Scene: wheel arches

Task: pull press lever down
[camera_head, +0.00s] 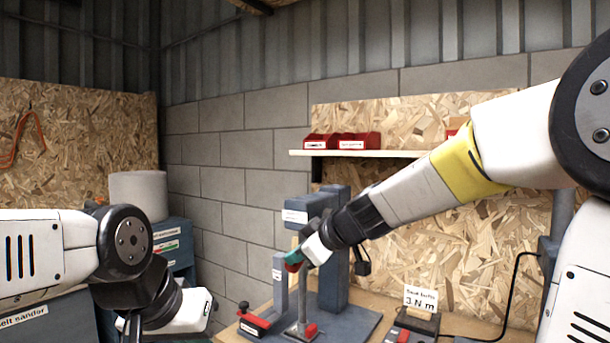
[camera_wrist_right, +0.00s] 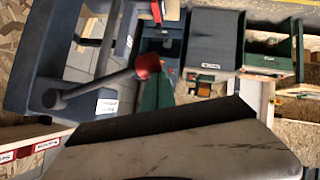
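The blue-grey press (camera_head: 336,205) stands on the bench, with a labelled head at its top. The lever's red ball knob (camera_wrist_right: 147,65) shows in the right wrist view at the end of a dark rod (camera_wrist_right: 88,88); in the head view a bit of red shows under my right gripper's tip. My right gripper (camera_head: 297,259) is at the knob; whether it touches is unclear. A pale finger with a dark edge fills the lower right wrist view; the finger gap is not clear. My left gripper (camera_head: 131,326) is at the bottom edge, mostly cut off.
A red-handled fixture (camera_head: 253,322) stands on the bench left of the press base. A labelled stand reading "3 N m" (camera_head: 420,300) is to the right. Red bins (camera_head: 358,140) sit on a wall shelf. Green bins (camera_wrist_right: 268,45) show in the right wrist view.

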